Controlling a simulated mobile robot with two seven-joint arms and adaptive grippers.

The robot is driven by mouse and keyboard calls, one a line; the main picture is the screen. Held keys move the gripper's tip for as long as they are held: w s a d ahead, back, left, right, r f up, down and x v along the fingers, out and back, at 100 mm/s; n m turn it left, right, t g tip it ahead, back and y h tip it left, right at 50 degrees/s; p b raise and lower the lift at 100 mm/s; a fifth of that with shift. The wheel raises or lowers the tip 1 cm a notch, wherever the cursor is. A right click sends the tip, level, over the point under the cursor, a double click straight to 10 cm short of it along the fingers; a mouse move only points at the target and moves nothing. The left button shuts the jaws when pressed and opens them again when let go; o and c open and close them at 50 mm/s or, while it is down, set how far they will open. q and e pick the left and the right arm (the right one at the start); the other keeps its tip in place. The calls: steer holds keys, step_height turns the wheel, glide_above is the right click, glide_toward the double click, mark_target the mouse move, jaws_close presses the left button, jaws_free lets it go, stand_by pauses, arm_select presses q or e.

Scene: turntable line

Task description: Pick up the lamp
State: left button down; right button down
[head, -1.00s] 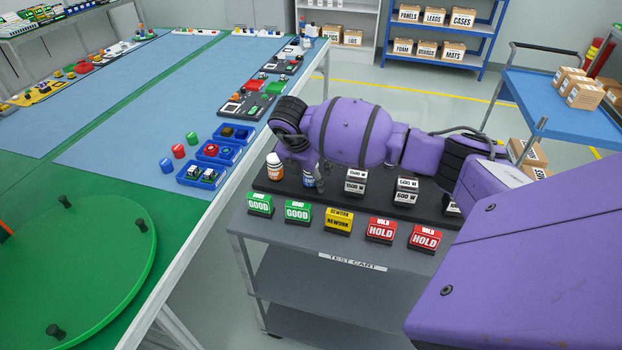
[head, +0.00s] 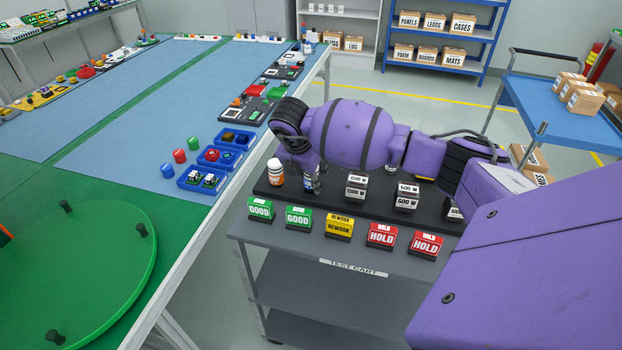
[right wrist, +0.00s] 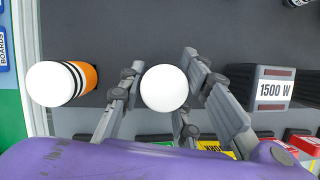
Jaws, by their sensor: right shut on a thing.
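The lamp with a round white top and a blue body (head: 311,181) stands near the far left part of the dark board on the test cart. Its white top (right wrist: 165,88) fills the gap between my right gripper's fingers in the right wrist view. My right gripper (head: 310,178) comes from above, and its fingers are shut on the lamp's sides. The fingers hide much of the body in the head view. I cannot tell whether its base touches the board. My left gripper is not in view.
A similar orange item with a white top (head: 276,172) stands close on the left. Silver 1500 W blocks (head: 357,188) stand on the right. Green, yellow and red sign blocks (head: 339,227) line the cart's front. The blue-topped table (head: 130,135) with bins is left of the cart.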

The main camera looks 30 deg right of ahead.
steer(key=s+v, duration=0.1)
steer(key=v, duration=0.8)
steer(key=shift+a+f, duration=0.2)
steer(key=shift+a, duration=0.15)
steer(key=c, duration=2.5)
jaws_free()
steer(key=s+a+r, duration=0.1)
steer(key=s+a, duration=0.1)
steer(key=s+a+r, duration=0.1)
steer(key=a, duration=0.1)
steer(key=s+a+r, duration=0.2)
steer(key=shift+s+a, duration=0.15)
steer(key=shift+s, duration=0.15)
steer(key=shift+c, duration=0.2)
steer(key=shift+s+a+r, duration=0.1)
steer(key=shift+s+a, duration=0.3)
